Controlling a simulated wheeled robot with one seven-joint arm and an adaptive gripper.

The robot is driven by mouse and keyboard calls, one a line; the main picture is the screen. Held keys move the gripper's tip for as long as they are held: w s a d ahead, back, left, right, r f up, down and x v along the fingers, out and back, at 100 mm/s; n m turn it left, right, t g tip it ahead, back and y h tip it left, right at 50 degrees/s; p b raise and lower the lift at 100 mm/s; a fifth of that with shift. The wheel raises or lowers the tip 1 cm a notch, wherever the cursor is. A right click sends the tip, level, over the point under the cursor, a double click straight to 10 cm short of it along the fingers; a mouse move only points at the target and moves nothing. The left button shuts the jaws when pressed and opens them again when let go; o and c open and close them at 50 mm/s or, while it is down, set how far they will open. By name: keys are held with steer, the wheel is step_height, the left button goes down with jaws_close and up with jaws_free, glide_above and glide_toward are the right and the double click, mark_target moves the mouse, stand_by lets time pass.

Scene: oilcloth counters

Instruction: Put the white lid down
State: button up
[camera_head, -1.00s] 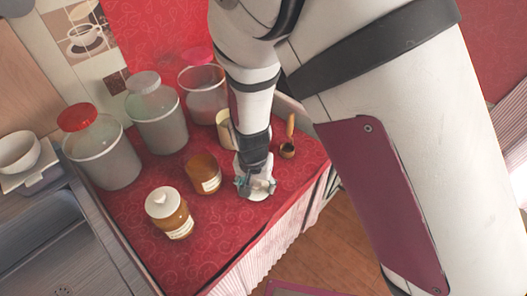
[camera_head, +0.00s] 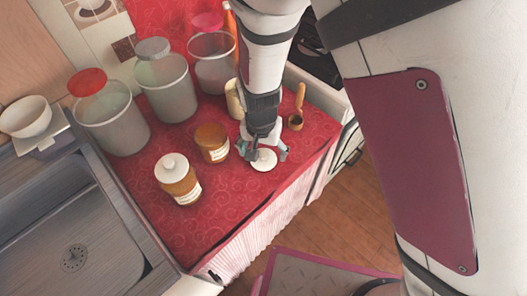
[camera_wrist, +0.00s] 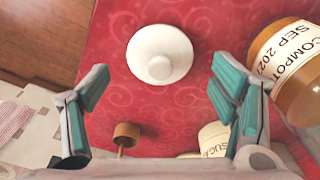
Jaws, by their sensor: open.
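The white lid (camera_head: 264,160) lies flat on the red oilcloth with its round knob up. In the wrist view the lid (camera_wrist: 160,48) shows whole, beyond my fingertips and between their lines. My gripper (camera_head: 264,150) is open and empty, just above and behind the lid in the head view. Its two teal-padded fingers (camera_wrist: 158,92) stand wide apart in the wrist view, touching nothing that I can see. An open brown jar (camera_head: 212,143) stands left of the lid; its label shows as "COMPOT" on the jar in the wrist view (camera_wrist: 295,75).
A brown jar with a white lid on (camera_head: 178,182) stands front left. Large canisters (camera_head: 114,122) line the back. A cream jar (camera_head: 234,100) and a wooden scoop (camera_head: 297,112) stand behind my gripper. The counter's front edge is close to the lid; the cloth (camera_head: 215,220) ahead is clear.

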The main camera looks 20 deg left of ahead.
mark_target(262, 164)
step_height(262, 164, up, 10)
steer(key=s+f+p, duration=0.1)
steer(key=s+d+r+y, duration=0.1)
steer(key=d+r+y, duration=0.1)
steer(key=d+r, duration=1.5)
steer(key=s+d+r+t+h, duration=0.1)
steer(key=s+d+r, duration=0.2)
steer(key=s+d, duration=0.3)
steer(key=s+d+r+t+h, duration=0.1)
steer(key=s+d+r+t, duration=0.1)
steer(key=s+d, duration=0.4)
steer(key=shift+s+d+r, duration=0.25)
steer(key=shift+d+r, duration=0.2)
steer(key=shift+d, duration=0.3)
